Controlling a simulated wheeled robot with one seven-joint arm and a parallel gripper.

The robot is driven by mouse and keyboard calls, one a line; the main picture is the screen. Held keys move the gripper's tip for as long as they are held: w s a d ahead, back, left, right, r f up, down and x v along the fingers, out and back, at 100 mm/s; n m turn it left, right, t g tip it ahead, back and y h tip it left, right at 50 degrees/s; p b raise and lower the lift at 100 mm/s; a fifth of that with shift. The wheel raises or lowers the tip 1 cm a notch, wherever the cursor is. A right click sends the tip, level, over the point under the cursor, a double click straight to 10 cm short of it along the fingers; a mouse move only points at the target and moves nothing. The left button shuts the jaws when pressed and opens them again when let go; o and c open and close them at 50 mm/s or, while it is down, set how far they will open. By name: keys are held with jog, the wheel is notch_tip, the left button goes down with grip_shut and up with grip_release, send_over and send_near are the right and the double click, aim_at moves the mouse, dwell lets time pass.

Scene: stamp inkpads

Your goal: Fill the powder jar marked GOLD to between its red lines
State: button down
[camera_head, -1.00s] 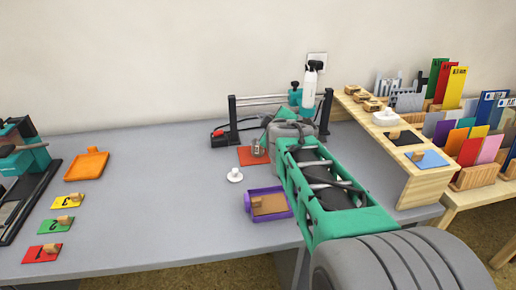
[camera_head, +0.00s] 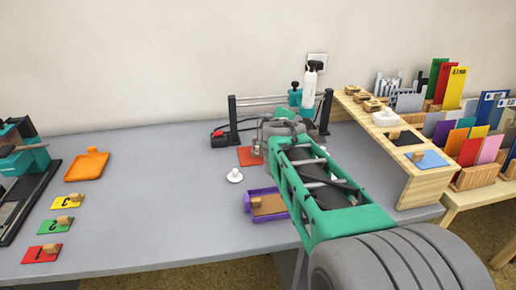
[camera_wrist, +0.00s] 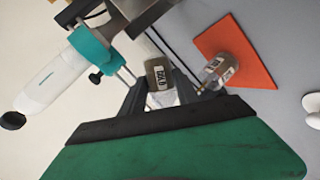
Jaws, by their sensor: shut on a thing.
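In the wrist view, my gripper (camera_wrist: 170,102) is shut on a small container (camera_wrist: 158,72) with brownish contents and a label that seems to read GOLD. A clear jar (camera_wrist: 221,71) with a pale label stands on an orange-red mat (camera_wrist: 250,55), apart from the held container; its label and any red lines are too small to read. The jar (camera_head: 257,150) and mat (camera_head: 245,157) also show in the head view, where my arm hides most of my gripper. A white knobbed lid (camera_head: 234,176) lies on the table in front of the mat.
A purple tray (camera_head: 250,209) with a brown pad lies in front of the lid. A rail frame with a teal clamp (camera_head: 295,96) and a white bottle (camera_head: 309,85) stand behind. A wooden shelf (camera_head: 420,183) is at the right. The table between the lid and orange tray (camera_head: 87,166) is clear.

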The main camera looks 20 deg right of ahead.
jog(key=shift+f+n+g+h+p, duration=0.15)
jog(key=shift+n+g+h+p, duration=0.2)
jog(key=shift+n, duration=0.35)
dwell(0.9)
jog(key=shift+f+n+g+h+p, duration=0.2)
jog(key=shift+n+g+h+p, duration=0.2)
jog(key=shift+n+p, duration=0.3)
dwell(0.7)
jog(key=shift+f+h, duration=0.1)
jog(key=shift+h, duration=0.15)
dwell(3.3)
jog(key=shift+r+m+t+y+b, duration=0.55)
jog(key=shift+m+y+b, duration=0.25)
jog(key=shift+m+b, duration=0.25)
